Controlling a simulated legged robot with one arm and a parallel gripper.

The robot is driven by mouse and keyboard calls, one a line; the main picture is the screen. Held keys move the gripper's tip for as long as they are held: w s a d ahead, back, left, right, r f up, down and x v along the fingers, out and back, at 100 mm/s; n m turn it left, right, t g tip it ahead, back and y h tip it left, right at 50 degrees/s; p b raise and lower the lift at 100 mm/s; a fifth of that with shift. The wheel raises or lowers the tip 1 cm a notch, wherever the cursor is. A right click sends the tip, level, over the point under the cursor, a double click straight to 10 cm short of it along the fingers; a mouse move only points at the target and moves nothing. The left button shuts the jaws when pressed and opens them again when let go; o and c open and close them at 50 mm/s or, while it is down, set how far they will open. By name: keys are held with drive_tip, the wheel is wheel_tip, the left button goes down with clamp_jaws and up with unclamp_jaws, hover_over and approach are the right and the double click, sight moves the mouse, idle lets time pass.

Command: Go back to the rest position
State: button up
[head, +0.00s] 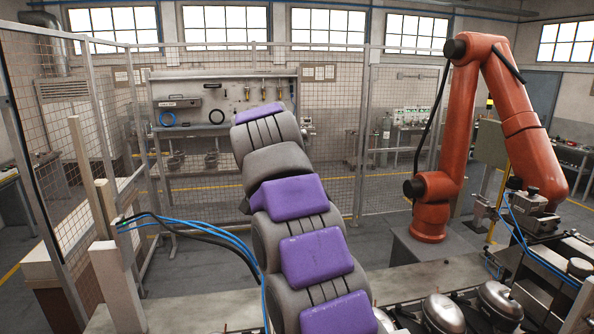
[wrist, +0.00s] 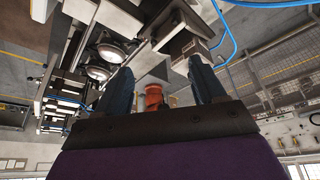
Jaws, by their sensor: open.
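My gripper (wrist: 159,72) shows in the wrist view as two dark blue fingers spread apart, with nothing between them. Its fingertips point away from the camera into the room. In the head view my purple and grey arm rises through the middle, and the gripper is hidden from sight there. Silver domed compressors (head: 442,313) stand in a row at the lower right of the head view. Two of them show in the wrist view (wrist: 113,50), left of the fingers and apart from them.
An orange robot arm (head: 463,130) stands at the right. A mesh fence (head: 335,120) crosses behind, with a workbench (head: 190,128) beyond. At the left, blue and black hoses (head: 200,226) run from a pale post (head: 117,285) towards my arm. Open floor lies before the fence.

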drive_tip(key=s+d+f+n+g, duration=0.2)
drive_tip(key=s+d+f, duration=0.2)
drive_tip(key=s+d, duration=0.4)
drive_tip(key=s+d+f+n+g, duration=0.15)
drive_tip(key=s+d+f, duration=0.3)
drive_tip(key=s, duration=0.65)
drive_tip(key=s+d+f+n+g+y, duration=0.1)
drive_tip(key=s+f, duration=0.3)
drive_tip(key=s, duration=0.4)
drive_tip(key=s+d+f, duration=0.1)
drive_tip(key=s+f, duration=0.3)
drive_tip(key=s, duration=0.4)
drive_tip(key=s+d+f+n+g+y, duration=0.1)
drive_tip(key=s+d+f, duration=0.1)
drive_tip(key=s+f, duration=0.5)
wheel_tip(320, 180, down, 22)
drive_tip(key=s+b, duration=0.2)
drive_tip(key=b, duration=2.1)
drive_tip(key=shift+a+r+b, duration=0.2)
drive_tip(key=shift+r+b, duration=0.05)
drive_tip(key=shift+b, duration=0.1)
drive_tip(key=shift+w, duration=0.15)
